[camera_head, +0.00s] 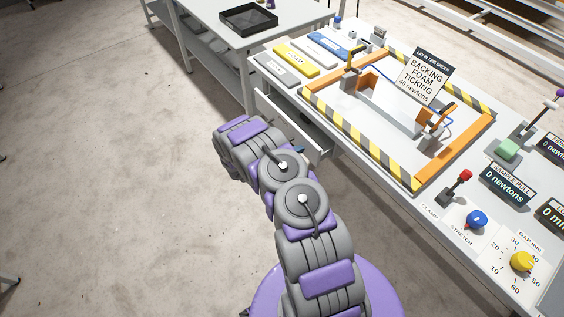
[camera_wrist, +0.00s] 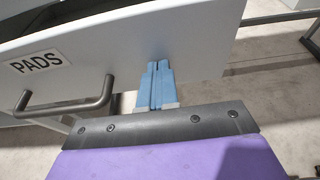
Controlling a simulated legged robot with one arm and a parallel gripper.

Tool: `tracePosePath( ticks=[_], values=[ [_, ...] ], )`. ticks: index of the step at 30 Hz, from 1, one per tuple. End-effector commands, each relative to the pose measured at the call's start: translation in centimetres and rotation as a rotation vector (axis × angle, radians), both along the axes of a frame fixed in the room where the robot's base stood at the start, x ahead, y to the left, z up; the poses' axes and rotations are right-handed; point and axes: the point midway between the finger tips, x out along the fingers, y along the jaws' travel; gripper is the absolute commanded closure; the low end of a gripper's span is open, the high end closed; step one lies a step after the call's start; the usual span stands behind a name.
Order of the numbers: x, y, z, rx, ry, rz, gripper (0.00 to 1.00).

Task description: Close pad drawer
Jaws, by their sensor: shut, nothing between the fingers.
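The pad drawer (camera_head: 322,148) stands open, pulled out from under the left part of the workbench in the head view. My arm hides part of its front. In the wrist view the white drawer front (camera_wrist: 200,40) fills the upper left, with a "PADS" label (camera_wrist: 36,63) and a grey bar handle (camera_wrist: 70,106). My gripper (camera_wrist: 158,68) has its blue fingers shut together and empty. The fingertips are at the drawer front, right of the handle; I cannot tell whether they touch it. In the head view only a small blue bit of my gripper (camera_head: 300,149) shows.
The workbench top holds a striped frame (camera_head: 360,139), a backing foam sign (camera_head: 425,76), colored pads (camera_head: 296,59) and knobs at the right. Another table with a black tray (camera_head: 248,19) stands behind. The concrete floor at the left is clear.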

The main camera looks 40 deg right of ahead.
Motion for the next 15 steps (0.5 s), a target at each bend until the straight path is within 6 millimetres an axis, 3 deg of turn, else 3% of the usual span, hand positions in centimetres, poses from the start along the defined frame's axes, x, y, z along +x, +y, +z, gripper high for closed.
tracePosePath(
  ticks=[6, 15],
  values=[
    [0.1, -4.5, -0.2, 0.001, -0.003, -0.004, 1.0],
    [0.3, -7.2, -0.1, 0.0, -0.001, 0.0, 1.0]
  ],
)
